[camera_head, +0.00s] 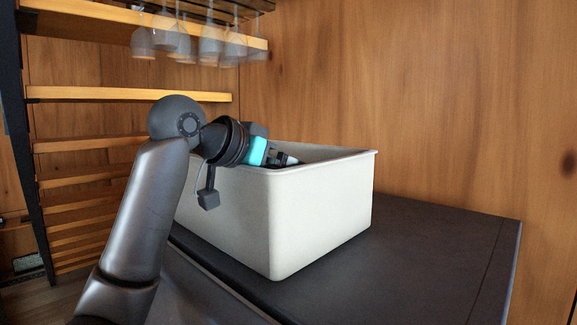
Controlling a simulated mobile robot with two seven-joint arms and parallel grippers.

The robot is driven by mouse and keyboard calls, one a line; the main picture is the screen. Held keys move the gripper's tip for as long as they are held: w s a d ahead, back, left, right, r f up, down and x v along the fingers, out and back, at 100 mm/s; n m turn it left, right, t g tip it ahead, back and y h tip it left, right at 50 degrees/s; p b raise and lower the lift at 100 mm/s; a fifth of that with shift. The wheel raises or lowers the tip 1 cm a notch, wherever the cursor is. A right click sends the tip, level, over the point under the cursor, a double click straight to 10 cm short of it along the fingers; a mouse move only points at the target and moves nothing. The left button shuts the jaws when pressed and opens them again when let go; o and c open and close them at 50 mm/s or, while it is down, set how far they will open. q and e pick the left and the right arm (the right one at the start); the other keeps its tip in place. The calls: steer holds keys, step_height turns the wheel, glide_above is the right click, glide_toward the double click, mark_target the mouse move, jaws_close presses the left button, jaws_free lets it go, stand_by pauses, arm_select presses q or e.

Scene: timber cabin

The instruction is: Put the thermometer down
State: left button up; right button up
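My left gripper (284,158) reaches over the near left wall of a white bin (320,215), with its fingertips low inside it. A cyan part (257,151) shows at the wrist end of the gripper. The bin wall and the wrist hide most of the fingers, so I cannot tell whether they are open or shut. I cannot make out a thermometer; the inside of the bin is mostly hidden. My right gripper is not in view.
The bin stands on a dark tabletop (440,255), clear to its right and in front. A wooden shelf rack (130,95) stands behind at the left, with several glasses (208,45) hanging upside down above. A timber wall (440,90) closes off the back.

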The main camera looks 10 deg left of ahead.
arm_select(q)
steer(key=shift+b+v, duration=1.75)
steer(key=shift+v, duration=4.35)
